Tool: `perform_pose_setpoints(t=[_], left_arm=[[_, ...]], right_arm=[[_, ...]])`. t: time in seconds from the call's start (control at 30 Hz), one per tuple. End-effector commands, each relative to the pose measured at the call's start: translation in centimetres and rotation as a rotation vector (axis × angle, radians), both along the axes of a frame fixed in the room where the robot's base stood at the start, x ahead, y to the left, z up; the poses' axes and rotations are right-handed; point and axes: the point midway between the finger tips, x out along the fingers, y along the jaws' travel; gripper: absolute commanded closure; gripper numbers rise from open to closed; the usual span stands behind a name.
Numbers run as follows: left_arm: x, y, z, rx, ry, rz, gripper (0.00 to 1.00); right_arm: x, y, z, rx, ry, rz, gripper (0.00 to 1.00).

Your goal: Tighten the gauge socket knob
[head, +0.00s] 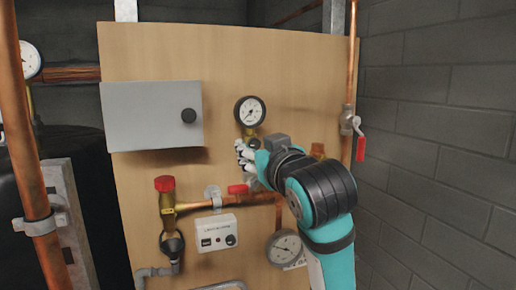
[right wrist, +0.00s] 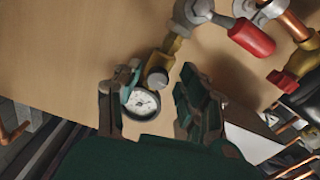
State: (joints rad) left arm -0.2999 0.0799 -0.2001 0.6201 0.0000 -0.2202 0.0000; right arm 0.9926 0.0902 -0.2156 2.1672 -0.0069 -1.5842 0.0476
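The gauge (head: 250,111), with a black rim and white dial, is mounted on the wooden panel above a brass socket (head: 250,133). In the right wrist view the gauge (right wrist: 142,103) shows beside the socket's round grey-faced knob (right wrist: 157,78). My right gripper (head: 243,155) is just below the gauge in the head view, its arm hiding part of the fittings. In the right wrist view the gripper (right wrist: 160,78) is open, its fingers apart on either side of the knob; I cannot tell whether they touch it. My left gripper is not in view.
A grey box (head: 152,115) with a black knob is on the panel's left. A copper pipe (head: 352,70) runs down the panel's right edge.

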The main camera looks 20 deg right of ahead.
Motion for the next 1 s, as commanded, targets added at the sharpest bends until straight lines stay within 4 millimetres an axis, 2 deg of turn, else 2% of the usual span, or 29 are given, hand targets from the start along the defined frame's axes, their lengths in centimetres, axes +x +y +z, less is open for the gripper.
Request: perform_pose_setpoints(t=[0.33,0.7,0.83,1.0], left_arm=[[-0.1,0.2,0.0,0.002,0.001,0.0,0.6],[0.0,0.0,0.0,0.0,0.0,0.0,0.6],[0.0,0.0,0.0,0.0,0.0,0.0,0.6],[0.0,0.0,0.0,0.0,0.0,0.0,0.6]], right_arm=[[-0.4,-0.1,0.3,0.0,-0.008,-0.001,0.53],[-6.0,-0.2,0.3,0.0,-0.009,0.001,0.53],[-7.2,-0.3,0.3,0.0,-0.007,0.0,0.53],[-7.6,-0.3,0.2,0.0,-0.004,0.0,0.53]])
